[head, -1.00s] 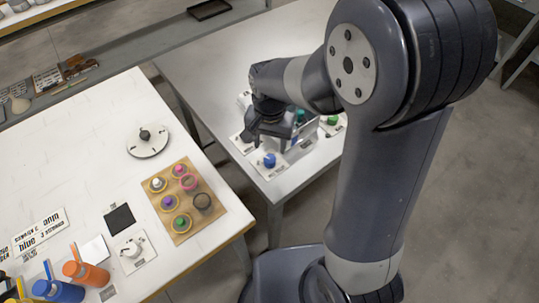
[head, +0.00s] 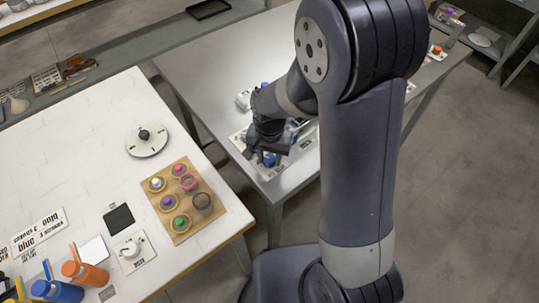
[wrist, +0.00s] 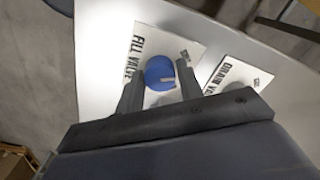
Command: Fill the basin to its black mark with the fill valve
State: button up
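The fill valve's blue knob (wrist: 160,72) sits on a white plate (wrist: 152,42) lettered FILL VALVE in the wrist view. My gripper (wrist: 159,80) is open, with one finger on each side of the knob and a small gap visible at both sides. In the head view my gripper (head: 262,150) is low over the near corner of the grey table, and the blue knob (head: 270,160) shows just beside it. I cannot make out the basin or its black mark; my arm covers much of that area.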

aim_at(269, 158)
jog(key=c, duration=0.5)
jog(key=shift+n+b, duration=0.4)
jog(key=shift+n, duration=1.7)
jog(key=shift+c, duration=0.3)
jog(key=o, duration=1)
jog(key=shift+r, duration=0.1)
notch_tip(269, 158, up, 11)
jog(key=shift+f, duration=0.2)
